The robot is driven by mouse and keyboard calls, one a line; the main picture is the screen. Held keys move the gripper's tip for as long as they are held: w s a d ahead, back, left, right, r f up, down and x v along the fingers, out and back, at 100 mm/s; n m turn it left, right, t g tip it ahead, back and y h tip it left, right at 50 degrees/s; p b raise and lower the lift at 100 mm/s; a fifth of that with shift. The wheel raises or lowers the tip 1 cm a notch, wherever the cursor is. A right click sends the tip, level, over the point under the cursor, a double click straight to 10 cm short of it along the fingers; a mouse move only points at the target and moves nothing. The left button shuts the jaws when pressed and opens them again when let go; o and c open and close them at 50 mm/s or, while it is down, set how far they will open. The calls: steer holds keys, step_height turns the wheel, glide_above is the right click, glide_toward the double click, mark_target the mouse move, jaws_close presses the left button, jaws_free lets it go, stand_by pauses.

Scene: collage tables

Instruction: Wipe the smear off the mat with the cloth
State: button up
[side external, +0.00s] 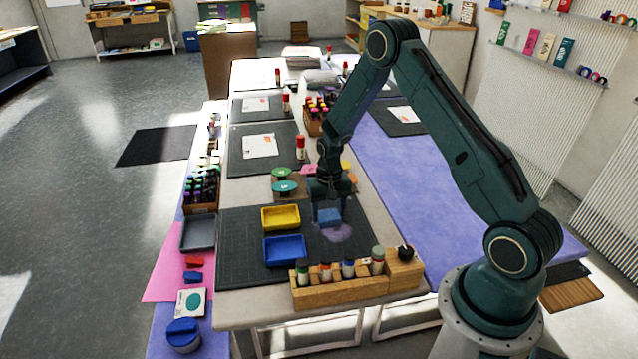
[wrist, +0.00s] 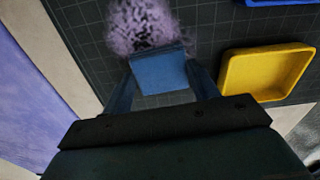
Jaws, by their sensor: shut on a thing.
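The dark gridded mat (side external: 240,235) lies on the near part of the table. A pale purple smear (side external: 338,233) is on its right side; it also shows at the top of the wrist view (wrist: 140,22). The blue cloth (side external: 327,216) is a folded block at the smear's edge, and it shows in the wrist view (wrist: 158,72). My gripper (side external: 327,200) is shut on the cloth, with a finger on each side of it in the wrist view (wrist: 162,90). The cloth covers part of the smear's edge. I cannot tell whether it touches the mat.
A yellow tray (side external: 281,217) and a blue tray (side external: 284,251) stand on the mat, left of the cloth. A wooden rack of bottles (side external: 345,287) stands along the mat's near edge. Round coloured lids (side external: 285,186) lie behind. The mat's left part is clear.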

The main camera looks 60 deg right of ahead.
mark_target(337, 245)
steer(key=shift+s+a+f, duration=0.1)
steer(key=shift+s+a, duration=0.25)
steer(key=shift+s, duration=0.15)
steer(key=shift+s+a, duration=0.85)
steer(key=shift+s+a, duration=0.9)
steer(key=shift+s, duration=0.1)
steer(key=shift+s+a, duration=1)
steer(key=shift+s, duration=0.05)
steer(key=shift+a, duration=0.15)
